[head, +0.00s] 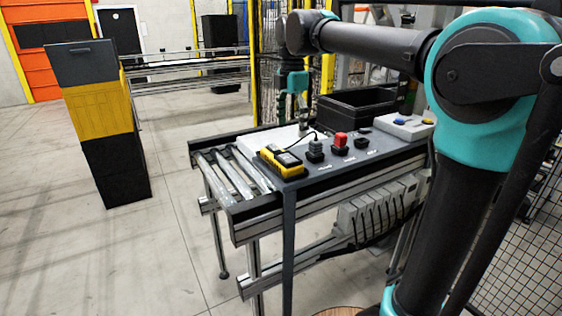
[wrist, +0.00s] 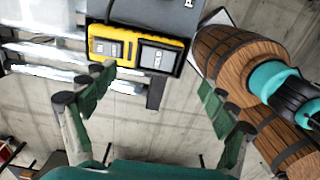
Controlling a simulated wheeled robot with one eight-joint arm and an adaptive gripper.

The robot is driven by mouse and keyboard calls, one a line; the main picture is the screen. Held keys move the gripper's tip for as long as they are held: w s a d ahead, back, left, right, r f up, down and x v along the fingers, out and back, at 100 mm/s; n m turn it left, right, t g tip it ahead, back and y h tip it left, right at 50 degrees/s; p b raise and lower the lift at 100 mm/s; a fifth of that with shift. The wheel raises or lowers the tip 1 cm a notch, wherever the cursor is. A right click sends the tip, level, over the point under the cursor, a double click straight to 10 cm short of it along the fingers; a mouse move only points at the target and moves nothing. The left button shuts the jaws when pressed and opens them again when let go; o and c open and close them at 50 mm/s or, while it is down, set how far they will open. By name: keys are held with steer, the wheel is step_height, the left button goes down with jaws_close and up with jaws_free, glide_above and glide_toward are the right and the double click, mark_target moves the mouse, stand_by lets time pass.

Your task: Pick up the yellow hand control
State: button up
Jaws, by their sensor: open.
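The yellow hand control (head: 281,160) has a black face and lies at the left front corner of the grey tabletop (head: 318,179), by the roller section. In the wrist view the yellow hand control (wrist: 137,47) lies at the top, with grey panels on its face. My gripper (wrist: 155,88) is open and empty, its green fingers spread wide. The control is not between the fingers; the left fingertip overlaps its lower edge in the picture. In the head view my gripper hangs down behind the control, and its fingers are too small to make out.
A dark grey device (head: 315,151), a red-topped one (head: 341,143) and a small black one (head: 361,143) stand in a row right of the control. A black bin (head: 355,107) and a pale button box (head: 404,127) sit behind. Metal rollers (head: 225,174) adjoin the left.

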mark_target(287, 157)
step_height(287, 157, down, 4)
steer(key=shift+r, duration=0.15)
steer(key=f, duration=0.2)
steer(key=a+f, duration=0.1)
steer(key=f, duration=0.1)
steer(key=shift+a, duration=0.15)
steer(key=shift+f, duration=0.6)
steer(key=shift+c, duration=0.6)
steer(key=c, duration=1.3)
